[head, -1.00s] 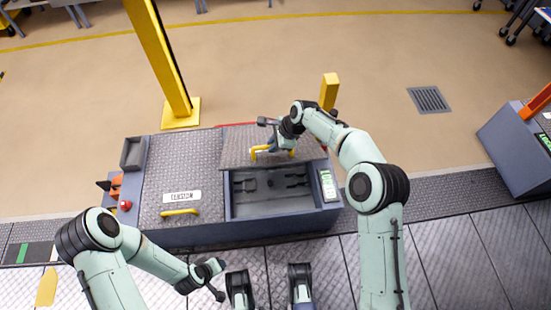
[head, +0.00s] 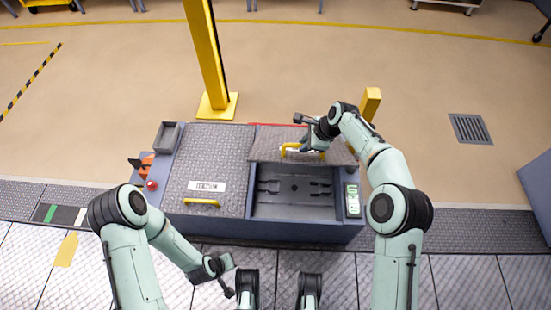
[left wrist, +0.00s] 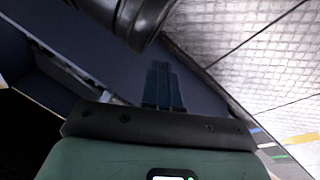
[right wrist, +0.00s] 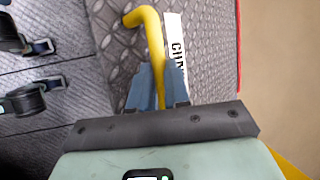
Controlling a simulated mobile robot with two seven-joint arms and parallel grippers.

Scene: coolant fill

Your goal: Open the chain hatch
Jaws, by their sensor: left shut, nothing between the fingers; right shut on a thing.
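The chain hatch lid (head: 270,143) is raised at the back right of the grey machine, with the bay (head: 290,193) below it uncovered. Its yellow handle (head: 291,148) is on the lid's outer face. My right gripper (head: 306,146) is shut on this handle. In the right wrist view the fingers (right wrist: 160,85) close around the yellow bar (right wrist: 153,45), beside a partly hidden white label (right wrist: 176,50). My left gripper (head: 228,288) is shut and empty, low in front of the machine. Its closed fingers show in the left wrist view (left wrist: 163,80).
A second lid (head: 205,165) with a white label and yellow handle lies shut on the left. A red button (head: 151,184) is at the left end, a lit green panel (head: 353,200) at the right. Yellow posts (head: 208,55) (head: 370,103) stand behind.

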